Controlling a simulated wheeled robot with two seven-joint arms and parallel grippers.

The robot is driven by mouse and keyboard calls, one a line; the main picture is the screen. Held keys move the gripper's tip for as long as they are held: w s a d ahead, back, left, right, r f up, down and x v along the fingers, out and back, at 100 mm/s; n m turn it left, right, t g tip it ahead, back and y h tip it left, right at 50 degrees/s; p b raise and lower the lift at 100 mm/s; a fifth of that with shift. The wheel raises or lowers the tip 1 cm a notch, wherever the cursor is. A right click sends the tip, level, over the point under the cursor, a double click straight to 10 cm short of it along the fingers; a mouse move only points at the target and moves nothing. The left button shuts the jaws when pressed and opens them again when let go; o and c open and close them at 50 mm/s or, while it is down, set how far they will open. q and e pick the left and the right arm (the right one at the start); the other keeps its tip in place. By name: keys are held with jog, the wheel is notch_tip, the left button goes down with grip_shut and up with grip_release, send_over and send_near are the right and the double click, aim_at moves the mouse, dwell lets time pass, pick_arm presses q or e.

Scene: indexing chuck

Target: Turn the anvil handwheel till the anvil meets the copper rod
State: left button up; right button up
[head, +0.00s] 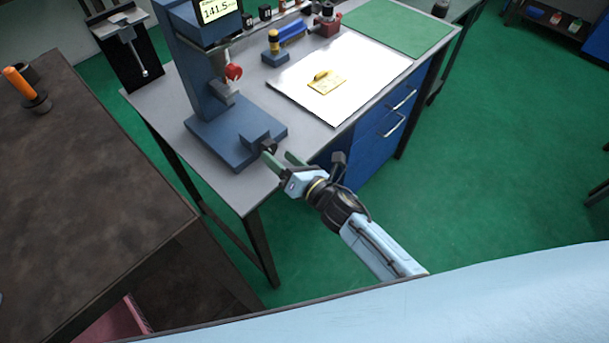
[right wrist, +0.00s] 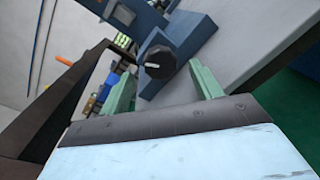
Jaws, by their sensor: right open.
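The blue press-like machine (head: 215,125) stands on the grey bench, with a lit display (head: 218,10) reading about 141.5. The anvil handwheel, a dark knob (head: 268,147), is on the near right end of its base block. In the right wrist view the handwheel (right wrist: 158,62) shows a pale mark on its face. My right gripper (head: 281,160) is open, its green fingers close to the handwheel. In the wrist view the handwheel lies between and beyond the fingertips (right wrist: 162,84); contact cannot be told. I cannot make out the copper rod. My left gripper is not in view.
A white sheet (head: 355,70) with a yellow piece (head: 322,82) lies to the right. A dark table (head: 80,160) stands at left. Green floor (head: 480,160) is open at right.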

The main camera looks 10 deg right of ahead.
jog(key=v, duration=1)
jog(key=w+a+n+b, duration=0.2)
jog(key=w+n+b, duration=0.1)
jog(key=w+a+n+y+b, duration=0.1)
jog(key=w+a+n+b, duration=0.1)
jog(key=w+b, duration=0.1)
jog(key=w+a+f+n+b, duration=0.1)
jog(key=w+a+n+b, duration=0.1)
jog(key=w, duration=0.3)
jog(key=shift+w+a+f+n+b, duration=0.15)
jog(key=shift+n+b, duration=0.3)
jog(key=shift+n, duration=0.35)
